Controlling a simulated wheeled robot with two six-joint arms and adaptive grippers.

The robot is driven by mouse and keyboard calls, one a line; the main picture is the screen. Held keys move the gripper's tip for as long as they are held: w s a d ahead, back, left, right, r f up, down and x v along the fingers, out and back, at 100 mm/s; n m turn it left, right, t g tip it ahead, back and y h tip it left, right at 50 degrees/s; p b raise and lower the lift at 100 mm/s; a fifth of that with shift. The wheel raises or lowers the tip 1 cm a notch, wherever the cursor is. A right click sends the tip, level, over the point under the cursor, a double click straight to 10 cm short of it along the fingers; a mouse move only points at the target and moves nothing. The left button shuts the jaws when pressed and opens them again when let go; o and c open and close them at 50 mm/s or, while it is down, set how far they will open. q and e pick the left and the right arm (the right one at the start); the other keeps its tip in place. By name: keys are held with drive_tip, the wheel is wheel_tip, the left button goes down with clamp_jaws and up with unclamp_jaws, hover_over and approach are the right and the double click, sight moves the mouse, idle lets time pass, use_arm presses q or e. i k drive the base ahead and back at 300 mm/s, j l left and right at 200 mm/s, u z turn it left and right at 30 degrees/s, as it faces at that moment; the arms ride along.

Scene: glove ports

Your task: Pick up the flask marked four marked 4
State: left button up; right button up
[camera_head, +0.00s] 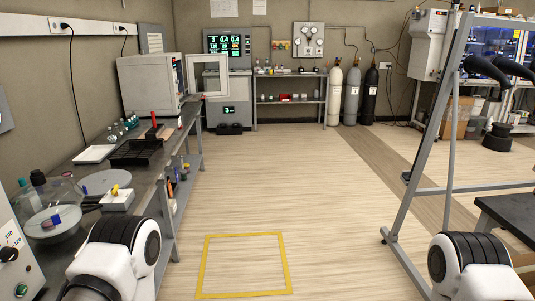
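Several small flasks or bottles with greenish contents (122,127) stand near the back of the left bench. They are too small for any number to be read, so I cannot tell which flask is marked 4. A larger glass vessel (55,217) is at the near left of the bench. White and black links of my two arms show at the bottom left and bottom right. Neither gripper is in view.
The left bench also holds a black rack (136,152), a white tray (94,154) and a white box-shaped device (152,83) with its door open. A grey metal frame (424,165) stands at right. A yellow square (243,235) marks the clear floor between.

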sight(111, 138)
drive_tip(key=i, duration=0.8)
drive_tip(key=i+l+u, duration=0.1)
drive_tip(key=i, duration=0.65)
drive_tip(key=i+l, duration=0.15)
drive_tip(key=i, duration=0.65)
drive_tip(key=i+l+u, duration=0.1)
drive_tip(key=i+u, duration=0.4)
drive_tip(key=i+l+u, duration=0.3)
drive_tip(key=u, duration=0.2)
drive_tip(key=i+l+u, duration=0.65)
drive_tip(key=l+u, duration=0.45)
drive_tip(key=l, duration=0.15)
drive_tip(key=i+l+u, duration=0.1)
drive_tip(key=i+l, duration=0.05)
drive_tip(key=l, duration=0.05)
